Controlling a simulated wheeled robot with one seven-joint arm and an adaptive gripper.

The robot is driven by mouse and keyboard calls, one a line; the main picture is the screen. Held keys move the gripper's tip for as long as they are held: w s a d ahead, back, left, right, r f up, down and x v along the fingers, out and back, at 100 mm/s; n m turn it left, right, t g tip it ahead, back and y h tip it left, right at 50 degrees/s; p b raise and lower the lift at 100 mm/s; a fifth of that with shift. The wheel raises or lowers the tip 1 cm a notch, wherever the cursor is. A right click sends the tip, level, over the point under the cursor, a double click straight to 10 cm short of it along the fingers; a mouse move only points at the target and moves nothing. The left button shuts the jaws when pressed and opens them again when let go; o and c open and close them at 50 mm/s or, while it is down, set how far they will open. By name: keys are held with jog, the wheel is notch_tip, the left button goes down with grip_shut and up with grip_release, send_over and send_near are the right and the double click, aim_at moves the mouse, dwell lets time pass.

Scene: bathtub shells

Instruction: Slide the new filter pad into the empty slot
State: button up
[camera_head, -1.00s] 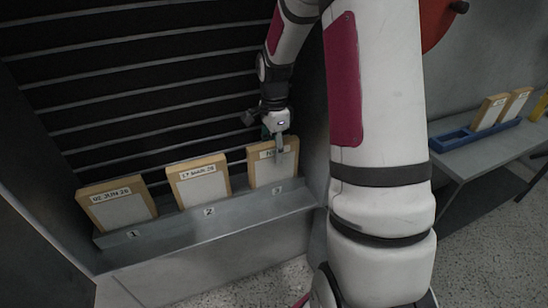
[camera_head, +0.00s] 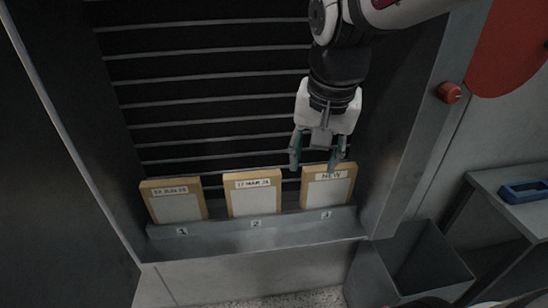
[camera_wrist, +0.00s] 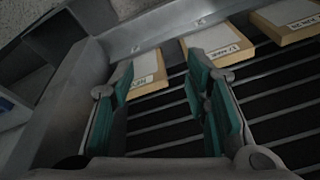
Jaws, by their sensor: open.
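The new filter pad (camera_head: 328,190), with a tan frame, a white face and a label reading NEW, stands upright in slot 3 of the grey slotted ledge (camera_head: 290,230). Pads with dated labels stand in slot 1 (camera_head: 174,203) and slot 2 (camera_head: 253,197). My gripper (camera_head: 318,163) is open and empty, just above and in front of the new pad's top edge. In the wrist view the teal-padded fingers (camera_wrist: 165,90) are spread apart, with the new pad (camera_wrist: 148,72) beyond them and partly hidden by the left finger.
Dark horizontal slats rise behind the ledge, with grey side walls left and right. An open grey bin (camera_head: 418,262) stands on the floor to the right. A table (camera_head: 500,200) with a blue tray (camera_head: 524,190) is at the far right. A red knob (camera_head: 449,93) sticks out from the right wall.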

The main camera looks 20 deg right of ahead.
jog(key=s+a+n+t, duration=0.1)
jog(key=s+a+n, duration=0.4)
jog(key=s+n, duration=0.2)
jog(key=s, duration=0.2)
jog(key=shift+s+r+n+t+y, duration=0.35)
jog(key=shift+s+n+t+y, duration=0.05)
